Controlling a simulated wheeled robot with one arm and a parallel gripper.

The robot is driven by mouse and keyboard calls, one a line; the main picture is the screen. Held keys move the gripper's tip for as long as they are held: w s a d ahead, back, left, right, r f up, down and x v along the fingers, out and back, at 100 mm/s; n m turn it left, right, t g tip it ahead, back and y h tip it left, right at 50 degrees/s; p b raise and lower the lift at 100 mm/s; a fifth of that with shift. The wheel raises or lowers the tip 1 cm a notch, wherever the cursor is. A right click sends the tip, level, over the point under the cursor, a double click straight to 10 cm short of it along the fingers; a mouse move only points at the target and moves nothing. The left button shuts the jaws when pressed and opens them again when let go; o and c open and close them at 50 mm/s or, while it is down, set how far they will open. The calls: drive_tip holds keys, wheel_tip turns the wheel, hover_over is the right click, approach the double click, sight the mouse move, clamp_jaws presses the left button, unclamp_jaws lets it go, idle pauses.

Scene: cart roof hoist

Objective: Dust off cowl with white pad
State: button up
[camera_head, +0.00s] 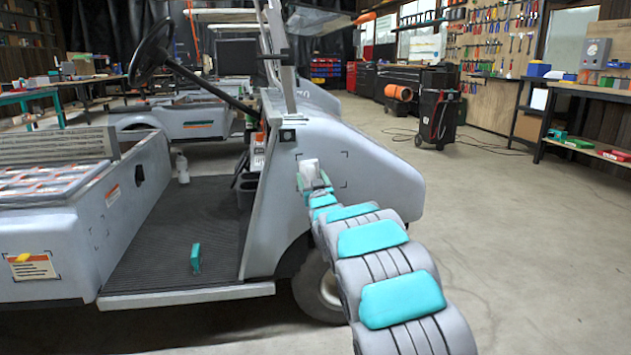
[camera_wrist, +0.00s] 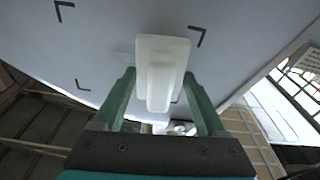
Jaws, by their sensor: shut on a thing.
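The cowl (camera_head: 374,188) is the cart's grey front body panel, with black corner marks on its side. It also fills the upper part of the wrist view (camera_wrist: 100,40). My gripper (camera_head: 316,182) is at the marked area on the cowl's side. In the wrist view its green fingers (camera_wrist: 160,92) stand on either side of the white pad (camera_wrist: 163,62) and are shut on it. The pad appears to be against or very close to the panel; exact contact is hard to tell. My arm hides part of the cowl's lower side and the front wheel.
The cart's floor (camera_head: 180,235) holds a green object (camera_head: 196,258) and a white bottle (camera_head: 183,168). A steering wheel (camera_head: 152,52) and roof post (camera_head: 281,60) rise by the cowl. Open concrete floor (camera_head: 530,240) lies to the right. A black tool cart (camera_head: 437,118) stands farther back.

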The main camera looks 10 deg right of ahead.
sight(334, 169)
drive_tip(key=shift+a+f+b, duration=0.1)
drive_tip(key=shift+a+b, duration=0.35)
drive_tip(key=shift+a, duration=0.55)
drive_tip(key=shift+a+r, duration=0.1)
drive_tip(key=shift+r, duration=0.25)
drive_tip(key=shift+w+d+r+p, duration=0.15)
drive_tip(key=shift+d+p, duration=0.2)
drive_tip(key=shift+d, duration=0.9)
drive_tip(key=shift+d+p, duration=2.05)
drive_tip(key=shift+d, duration=3.05)
drive_tip(key=shift+c, duration=0.6)
drive_tip(key=shift+a+f+b, duration=0.25)
drive_tip(key=shift+a+b, duration=0.5)
drive_tip(key=shift+a, duration=0.4)
drive_tip(key=shift+a+b, duration=1.8)
drive_tip(key=shift+a, duration=1.5)
drive_tip(key=shift+a+r+b, duration=0.2)
drive_tip(key=shift+a+b, duration=0.65)
drive_tip(key=shift+a, duration=1)
drive_tip(key=shift+a, duration=0.1)
